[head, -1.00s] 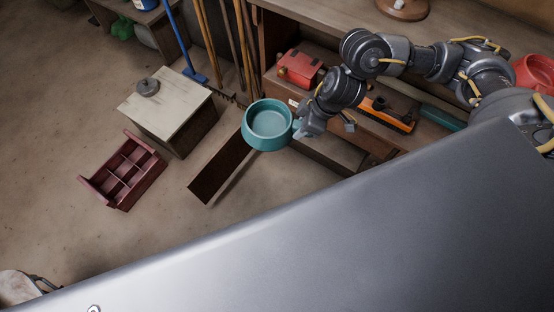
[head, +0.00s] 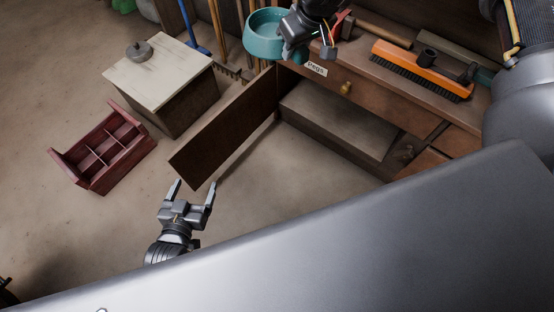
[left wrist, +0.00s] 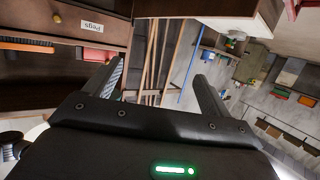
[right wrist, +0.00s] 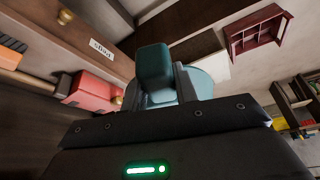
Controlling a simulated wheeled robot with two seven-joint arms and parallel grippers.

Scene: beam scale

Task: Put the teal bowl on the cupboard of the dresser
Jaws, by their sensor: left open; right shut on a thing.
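The teal bowl (head: 263,38) is held up at the top of the head view, beside the dresser's front left corner. My right gripper (head: 292,50) is shut on the bowl's side; in the right wrist view the teal bowl (right wrist: 197,82) shows beyond a block-like teal part between the fingers. The dresser's cupboard (head: 335,128) is open below the drawer labelled Pegs (head: 317,69). Its dark door (head: 228,125) swings out to the left. My left gripper (head: 193,185) is open and empty, just in front of the door's free edge.
An orange brush (head: 425,68) and a red box (right wrist: 93,91) are on the dresser. A pale-topped cabinet (head: 160,68) with a grey weight stands left of the door. A dark red divided tray (head: 103,150) lies on the floor.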

